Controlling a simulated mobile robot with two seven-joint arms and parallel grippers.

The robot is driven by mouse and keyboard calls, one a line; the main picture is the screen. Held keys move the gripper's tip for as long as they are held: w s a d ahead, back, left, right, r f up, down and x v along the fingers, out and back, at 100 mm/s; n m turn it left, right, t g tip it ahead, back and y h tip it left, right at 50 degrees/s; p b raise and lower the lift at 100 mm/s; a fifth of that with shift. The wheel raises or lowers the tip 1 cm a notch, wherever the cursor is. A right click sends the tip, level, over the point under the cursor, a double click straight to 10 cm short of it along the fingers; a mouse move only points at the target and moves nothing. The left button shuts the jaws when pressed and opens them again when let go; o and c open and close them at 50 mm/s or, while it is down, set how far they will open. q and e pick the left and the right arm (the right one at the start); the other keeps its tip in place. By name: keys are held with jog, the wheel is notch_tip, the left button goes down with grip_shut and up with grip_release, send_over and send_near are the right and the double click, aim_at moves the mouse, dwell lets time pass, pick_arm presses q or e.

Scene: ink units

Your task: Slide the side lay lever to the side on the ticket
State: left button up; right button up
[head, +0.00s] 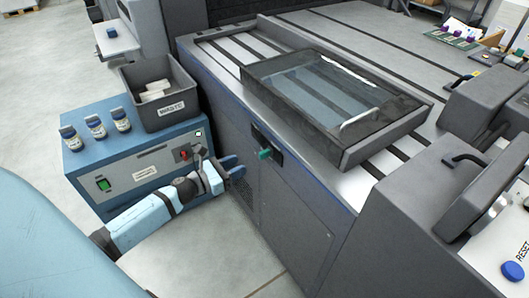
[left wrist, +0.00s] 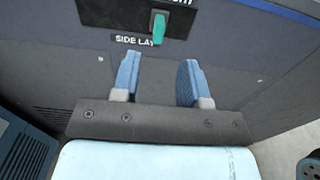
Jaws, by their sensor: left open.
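The side lay lever has a green handle (head: 265,153) on a black plate on the grey side wall of the machine. In the left wrist view the green handle (left wrist: 158,28) stands above the label "SIDE LAY" (left wrist: 133,40), partly over its end. My left gripper (head: 238,167) is open and empty, a little left of and below the lever. In the left wrist view its two blue fingers (left wrist: 158,75) point toward the lever, apart from it. The label's last letters are hidden behind the handle. No ticket that I can read shows. My right gripper is not in view.
A blue cabinet (head: 140,168) stands left of my gripper, with several bottles and a grey waste bin (head: 160,108) on top. A framed clear guard (head: 330,95) lies on the machine. A grey console with a blue reset button (head: 512,270) is at right. Floor is free below.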

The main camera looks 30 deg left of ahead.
aim_at(263, 151)
pick_arm(q)
jog(key=x, duration=1)
jog(key=shift+c, duration=0.2)
grip_shut()
